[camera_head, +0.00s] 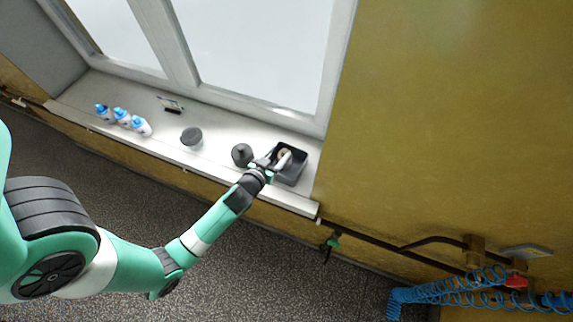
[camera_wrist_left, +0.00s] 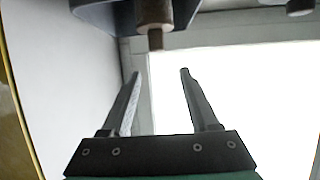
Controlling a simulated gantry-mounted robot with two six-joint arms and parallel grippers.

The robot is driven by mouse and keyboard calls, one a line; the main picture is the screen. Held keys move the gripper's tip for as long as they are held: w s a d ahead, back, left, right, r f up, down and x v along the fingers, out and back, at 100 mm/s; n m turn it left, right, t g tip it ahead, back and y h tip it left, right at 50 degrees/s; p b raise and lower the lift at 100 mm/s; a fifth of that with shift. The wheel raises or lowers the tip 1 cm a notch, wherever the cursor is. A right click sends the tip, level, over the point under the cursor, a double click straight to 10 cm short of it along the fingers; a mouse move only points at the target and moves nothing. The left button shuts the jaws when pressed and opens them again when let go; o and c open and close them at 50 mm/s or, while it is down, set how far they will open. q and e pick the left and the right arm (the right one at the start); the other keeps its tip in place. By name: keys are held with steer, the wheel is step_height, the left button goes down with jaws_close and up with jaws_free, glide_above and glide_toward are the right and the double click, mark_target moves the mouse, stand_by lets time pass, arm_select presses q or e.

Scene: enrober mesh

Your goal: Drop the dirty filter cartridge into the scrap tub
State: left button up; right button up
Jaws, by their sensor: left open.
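The dirty filter cartridge (camera_head: 285,156) is a beige, brownish cylinder at the dark scrap tub (camera_head: 297,178) on the right of the window sill. It overlaps the tub's opening in the head view; how it rests there is unclear. In the left wrist view the cartridge (camera_wrist_left: 153,14) shows at the top, beyond my fingertips, beside the tub's dark wall (camera_wrist_left: 98,14). My left gripper (camera_head: 268,163) is at the tub's left side. Its fingers (camera_wrist_left: 160,73) are spread, with nothing between them. My right gripper is out of view.
A dark, round-bodied object (camera_head: 241,154) stands close left of my gripper. A grey round container (camera_head: 191,137) is farther left. Several white bottles with blue caps (camera_head: 122,117) and a small black-handled tool (camera_head: 172,105) are beyond. The window is behind the sill (camera_head: 215,150).

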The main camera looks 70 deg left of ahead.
arm_select(q)
steer(key=v, duration=0.8)
steer(key=shift+s+d+r, duration=0.2)
steer(key=shift+d+r, duration=0.05)
